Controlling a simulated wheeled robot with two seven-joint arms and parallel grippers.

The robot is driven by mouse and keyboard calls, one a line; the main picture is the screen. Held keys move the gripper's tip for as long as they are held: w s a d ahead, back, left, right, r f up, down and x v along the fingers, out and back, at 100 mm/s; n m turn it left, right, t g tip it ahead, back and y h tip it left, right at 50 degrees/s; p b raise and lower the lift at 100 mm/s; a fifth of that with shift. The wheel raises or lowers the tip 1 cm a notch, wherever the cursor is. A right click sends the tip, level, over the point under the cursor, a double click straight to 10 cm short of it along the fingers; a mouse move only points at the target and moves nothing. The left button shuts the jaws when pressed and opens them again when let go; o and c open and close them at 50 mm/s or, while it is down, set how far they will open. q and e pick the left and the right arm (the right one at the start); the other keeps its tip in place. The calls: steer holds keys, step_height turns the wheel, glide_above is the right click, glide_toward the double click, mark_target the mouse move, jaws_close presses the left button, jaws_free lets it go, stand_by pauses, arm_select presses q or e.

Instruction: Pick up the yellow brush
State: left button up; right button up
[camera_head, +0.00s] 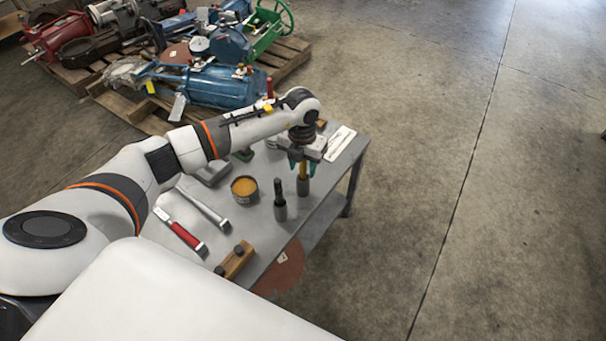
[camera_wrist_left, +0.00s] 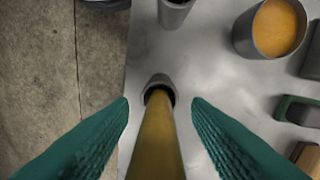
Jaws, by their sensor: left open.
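The yellow brush (camera_head: 303,171) stands upright near the right edge of the grey table, with its yellow handle up and a grey cylindrical lower part on the tabletop. My left gripper (camera_head: 304,165) is above it, pointing down with teal fingers around the upper handle. In the left wrist view the yellow handle of the brush (camera_wrist_left: 157,140) runs up between the two open green fingers (camera_wrist_left: 160,103), with a visible gap on each side. The top of the handle is cut off by the picture's lower edge. My right gripper is not in view.
A dark-handled upright tool (camera_head: 280,197) stands close by, nearer the front. A grey can with orange contents (camera_head: 244,189) is to the left. A red-handled tool (camera_head: 183,234) and a wooden piece with dark knobs (camera_head: 236,260) lie on the table (camera_head: 258,228). Loaded pallets (camera_head: 290,52) stand behind.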

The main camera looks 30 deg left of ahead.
arm_select(q)
jaws_close()
steer(key=shift+r, duration=0.1)
